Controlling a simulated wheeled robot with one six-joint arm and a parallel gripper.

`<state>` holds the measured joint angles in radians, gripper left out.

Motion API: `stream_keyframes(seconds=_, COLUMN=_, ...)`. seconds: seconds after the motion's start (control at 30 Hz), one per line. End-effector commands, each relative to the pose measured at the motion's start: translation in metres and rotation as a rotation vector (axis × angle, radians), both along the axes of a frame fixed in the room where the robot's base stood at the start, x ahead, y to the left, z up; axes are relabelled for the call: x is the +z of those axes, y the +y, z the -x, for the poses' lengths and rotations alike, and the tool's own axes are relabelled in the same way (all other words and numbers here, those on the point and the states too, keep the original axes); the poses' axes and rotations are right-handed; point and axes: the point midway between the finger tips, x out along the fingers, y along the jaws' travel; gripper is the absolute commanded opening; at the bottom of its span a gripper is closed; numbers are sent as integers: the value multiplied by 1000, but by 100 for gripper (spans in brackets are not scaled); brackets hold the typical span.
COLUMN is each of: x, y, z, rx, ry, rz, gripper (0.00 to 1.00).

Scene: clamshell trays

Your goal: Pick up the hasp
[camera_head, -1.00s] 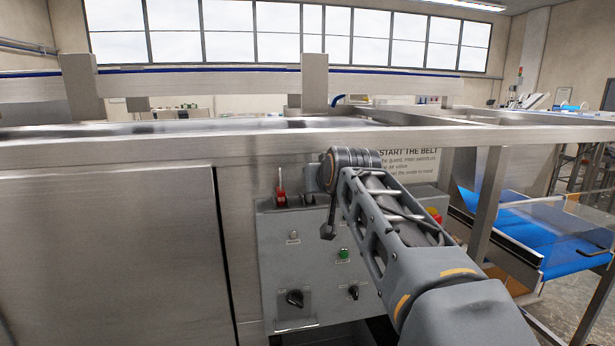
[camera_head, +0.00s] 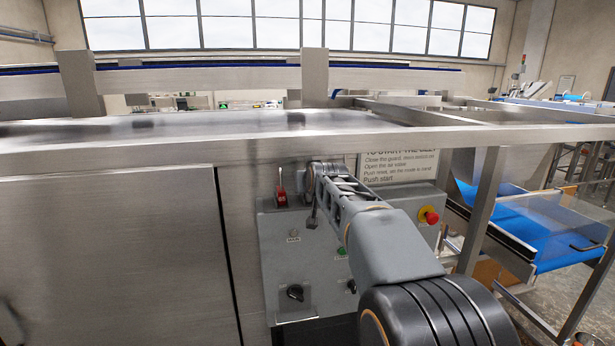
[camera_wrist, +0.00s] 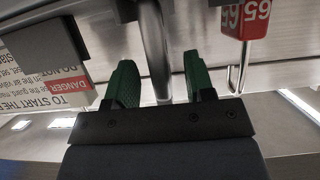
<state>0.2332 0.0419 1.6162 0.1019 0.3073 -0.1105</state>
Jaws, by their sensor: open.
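My gripper (camera_wrist: 160,62) shows two green fingers, spread apart, in the wrist view. A shiny metal bar (camera_wrist: 158,35) runs between the fingers with gaps on both sides; I cannot tell whether it is the hasp. A red padlock-like tag (camera_wrist: 247,20) marked 65, with a thin metal shackle, hangs right of the fingers. In the head view a red piece (camera_head: 281,195) hangs on the front of the machine, just left of my wrist. No other piece is clearly recognisable as the hasp.
A grey control box (camera_head: 277,240) with knobs and a red emergency button (camera_head: 430,215) is below and right. An instruction sign (camera_head: 400,165) stands behind my arm. The steel machine frame (camera_head: 120,158) runs across above. A blue conveyor belt (camera_head: 510,225) lies right.

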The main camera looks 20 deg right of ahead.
Motion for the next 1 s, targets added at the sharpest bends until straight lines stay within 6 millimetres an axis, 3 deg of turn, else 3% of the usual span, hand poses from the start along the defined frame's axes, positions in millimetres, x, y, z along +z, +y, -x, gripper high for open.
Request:
stream_keyframes(seconds=0.37, x=-4, y=-2, z=-10, rx=0, ry=-1, rz=-1, gripper=49)
stream_keyframes(seconds=0.9, x=-4, y=-2, z=-9, rx=0, ry=0, rz=-1, gripper=0)
stream_keyframes(seconds=1.0, x=-4, y=-2, z=-9, rx=-1, ry=-1, rz=0, gripper=0)
